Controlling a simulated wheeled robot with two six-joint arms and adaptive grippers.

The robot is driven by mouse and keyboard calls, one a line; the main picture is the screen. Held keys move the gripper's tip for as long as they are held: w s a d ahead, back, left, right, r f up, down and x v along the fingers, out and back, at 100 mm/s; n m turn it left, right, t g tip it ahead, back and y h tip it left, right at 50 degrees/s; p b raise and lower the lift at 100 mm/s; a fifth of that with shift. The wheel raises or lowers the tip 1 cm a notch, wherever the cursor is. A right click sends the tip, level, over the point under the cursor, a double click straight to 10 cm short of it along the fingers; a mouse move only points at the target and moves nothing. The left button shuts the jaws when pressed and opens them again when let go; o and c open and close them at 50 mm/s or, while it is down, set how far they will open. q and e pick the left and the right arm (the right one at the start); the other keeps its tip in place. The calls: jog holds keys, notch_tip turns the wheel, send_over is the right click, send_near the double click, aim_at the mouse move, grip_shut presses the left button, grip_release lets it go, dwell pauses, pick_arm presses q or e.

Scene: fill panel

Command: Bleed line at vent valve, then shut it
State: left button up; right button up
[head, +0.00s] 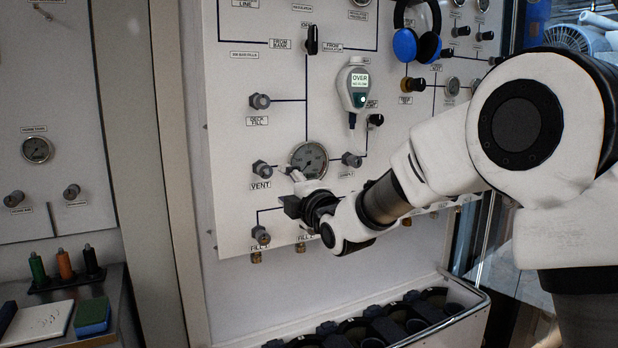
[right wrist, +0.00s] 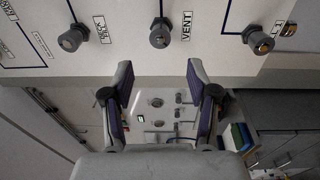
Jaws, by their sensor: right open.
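The vent valve knob (head: 262,168) is a grey knob on the white panel, above the label VENT (head: 261,184) and left of a round gauge (head: 309,160). In the right wrist view the vent knob (right wrist: 160,38) sits above the gap between the fingers, its label beside it. My right gripper (head: 294,190) is open and empty, just right of and below the vent knob, in front of the panel. Its two fingers also show in the right wrist view (right wrist: 160,85), spread apart and apart from the knob. My left gripper is not in view.
The deck fill knob (head: 260,101) is above, and another knob (head: 261,235) is below. A handheld meter (head: 357,88) with a green screen reading OVER hangs on the panel. Blue headphones (head: 417,46) hang at upper right. A rack of cylinders (head: 470,318) stands below.

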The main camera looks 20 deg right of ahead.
aim_at(266, 170)
notch_tip(266, 170, up, 6)
jog(key=w+m+t+h+p, duration=0.1)
jog(key=w+m+p, duration=0.2)
jog(key=m+p, duration=1.05)
jog(key=w+f+m+p, duration=0.1)
jog(key=w+p, duration=0.1)
jog(key=w+f+m+g+p, duration=0.1)
jog(key=w+f+m+p, duration=0.1)
jog(key=w+p, duration=0.1)
jog(key=w+a+f+m+p, duration=0.1)
jog(key=w+f+m+p, duration=0.1)
jog(key=w+p, duration=0.1)
jog(key=shift+w+a+g, duration=0.1)
jog(key=shift+w+g, duration=0.05)
jog(key=shift+g, duration=0.15)
jog(key=shift+w+f, duration=0.15)
jog(key=shift+w, duration=0.15)
